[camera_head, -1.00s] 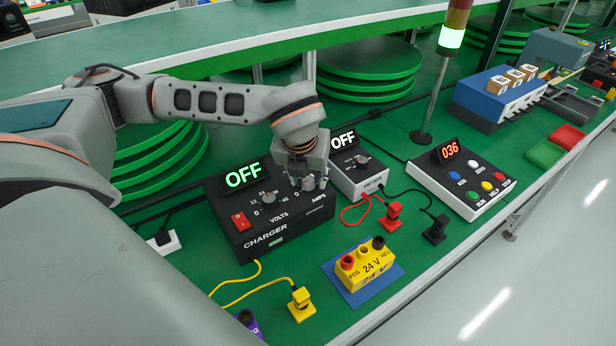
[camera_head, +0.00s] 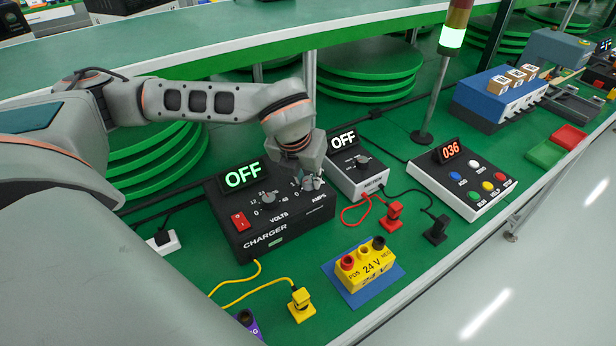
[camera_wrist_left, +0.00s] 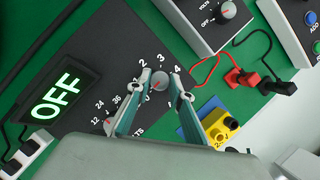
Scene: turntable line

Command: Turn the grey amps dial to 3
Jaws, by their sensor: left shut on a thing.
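The black charger box (camera_head: 262,240) stands on the green bench with its display reading OFF. My left gripper (camera_head: 312,182) reaches down onto the grey amps dial at the right of its top face. In the left wrist view my left gripper (camera_wrist_left: 157,92) has one finger on each side of the grey amps dial (camera_wrist_left: 160,80) and is shut on it. The printed 2, 3 and 4 show around the dial's far side. I cannot tell for sure which number its pointer faces. The volts dial (camera_head: 269,198) is left of it. My right gripper is not in view.
A red switch (camera_head: 240,221) is on the charger's left. A grey meter box (camera_head: 358,176) reading OFF stands close on the right. A yellow 24 V block (camera_head: 366,273) sits in front, with yellow and red cables nearby. A button panel (camera_head: 465,180) is farther right.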

